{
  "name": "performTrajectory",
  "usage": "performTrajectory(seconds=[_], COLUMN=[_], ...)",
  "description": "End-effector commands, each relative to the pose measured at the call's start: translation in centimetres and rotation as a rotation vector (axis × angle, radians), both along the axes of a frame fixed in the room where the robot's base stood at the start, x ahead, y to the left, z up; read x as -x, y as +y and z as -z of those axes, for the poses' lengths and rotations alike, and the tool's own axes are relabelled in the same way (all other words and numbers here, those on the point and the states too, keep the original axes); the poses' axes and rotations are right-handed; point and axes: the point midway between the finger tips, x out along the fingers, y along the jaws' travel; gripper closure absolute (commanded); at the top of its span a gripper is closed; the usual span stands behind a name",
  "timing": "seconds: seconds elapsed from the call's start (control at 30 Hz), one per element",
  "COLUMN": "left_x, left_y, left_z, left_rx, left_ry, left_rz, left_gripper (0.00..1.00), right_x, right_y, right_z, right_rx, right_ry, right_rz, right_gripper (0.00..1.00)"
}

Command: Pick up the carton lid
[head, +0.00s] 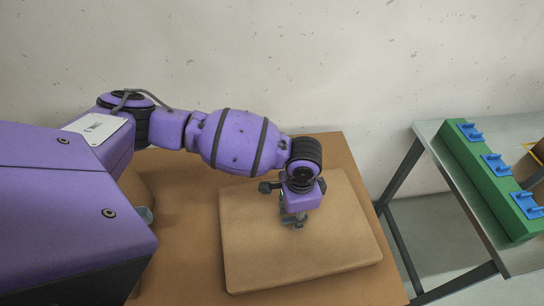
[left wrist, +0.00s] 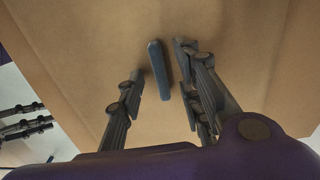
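The carton lid (head: 240,265) is a flat tan square with rounded corners, lying on a brown surface. My left gripper (head: 293,222) points down over the middle of the lid. In the left wrist view, my left gripper (left wrist: 162,73) has its two fingers apart. A blue-grey bar-shaped handle (left wrist: 158,68) on the tan lid (left wrist: 100,45) shows between them; I see no clear contact. In the head view the gripper mostly hides this handle. Dark finger-like parts (left wrist: 25,121), likely my right gripper, show at the left edge of the left wrist view; their opening is unclear.
The brown surface (head: 185,240) extends around the lid. A grey metal table (head: 430,135) stands to the right, across a gap of floor. It bears a green block (head: 470,165) with several blue handled pieces (head: 496,166). A pale wall is behind.

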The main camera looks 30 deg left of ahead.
Motion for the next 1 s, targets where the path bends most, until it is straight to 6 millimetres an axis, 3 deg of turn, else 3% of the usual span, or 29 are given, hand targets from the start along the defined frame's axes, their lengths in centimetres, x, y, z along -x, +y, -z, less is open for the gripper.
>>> performTrajectory(seconds=[0.13, 0.33, 0.6, 1.0], left_x=[-0.2, -0.2, -0.2, -0.3], left_y=[0.0, 0.0, -0.1, -0.1], left_z=[0.8, 0.7, 0.7, 0.5], left_rx=[0.001, 0.001, 0.001, 0.002], left_ry=[-0.005, -0.006, -0.006, -0.007], left_rz=[0.001, 0.001, 0.002, 0.002], left_gripper=[0.67, 0.69, 1.00, 1.00], right_x=[-1.5, -1.2, -0.5, -0.5], right_y=[0.1, 0.0, 0.0, 0.1], right_z=[-0.8, -0.7, -0.2, -0.2], right_rx=[0.000, 0.001, 0.001, -0.001], right_ry=[-0.031, -0.026, -0.009, -0.010], right_rz=[-0.005, -0.004, -0.002, -0.002], right_gripper=[0.60, 0.60, 0.60, 0.60])
